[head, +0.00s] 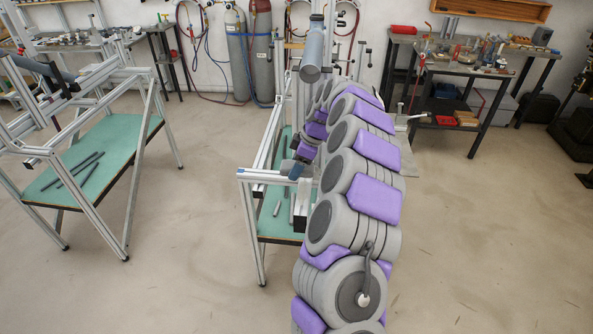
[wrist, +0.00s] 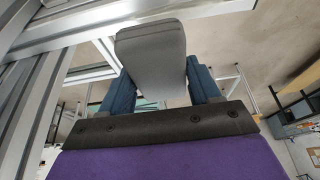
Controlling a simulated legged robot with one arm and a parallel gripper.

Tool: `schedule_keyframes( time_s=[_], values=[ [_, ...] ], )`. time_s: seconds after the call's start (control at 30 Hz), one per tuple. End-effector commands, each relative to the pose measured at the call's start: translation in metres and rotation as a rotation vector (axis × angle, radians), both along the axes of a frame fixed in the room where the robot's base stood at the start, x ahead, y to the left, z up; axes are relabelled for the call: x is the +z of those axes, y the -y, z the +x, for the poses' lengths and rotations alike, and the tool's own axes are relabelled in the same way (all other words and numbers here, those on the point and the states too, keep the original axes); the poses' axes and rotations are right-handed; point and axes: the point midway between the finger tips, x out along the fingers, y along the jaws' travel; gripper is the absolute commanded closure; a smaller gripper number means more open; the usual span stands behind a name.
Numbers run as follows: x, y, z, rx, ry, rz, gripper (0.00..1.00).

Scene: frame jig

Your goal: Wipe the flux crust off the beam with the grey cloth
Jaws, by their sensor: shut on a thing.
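My gripper (wrist: 162,82) shows in the wrist view with its two blue fingers shut on a grey, thick, pad-like piece that I take for the grey cloth (wrist: 150,48). The cloth sticks out past the fingertips, beside the silver beam (wrist: 95,24) of the frame. I cannot tell whether it touches the beam. I cannot make out any flux crust in either view.
A green-topped bench (head: 105,160) with a metal frame and dark rods stands left. Gas cylinders (head: 237,60) and hoses are at the back wall. A cluttered work table (head: 470,72) stands at the back right. The floor at right and between the benches is clear.

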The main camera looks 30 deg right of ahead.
Motion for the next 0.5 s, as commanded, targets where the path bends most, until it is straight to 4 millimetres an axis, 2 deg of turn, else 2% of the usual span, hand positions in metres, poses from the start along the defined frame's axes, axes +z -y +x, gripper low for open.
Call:
schedule_keyframes(
  time_s=[0.1, 0.5],
  values=[
    [0.0094, 0.0009, -0.0001, -0.001, 0.001, 0.001, 0.82],
    [0.0129, 0.0000, -0.0004, -0.001, 0.000, 0.000, 0.82]
  ],
)
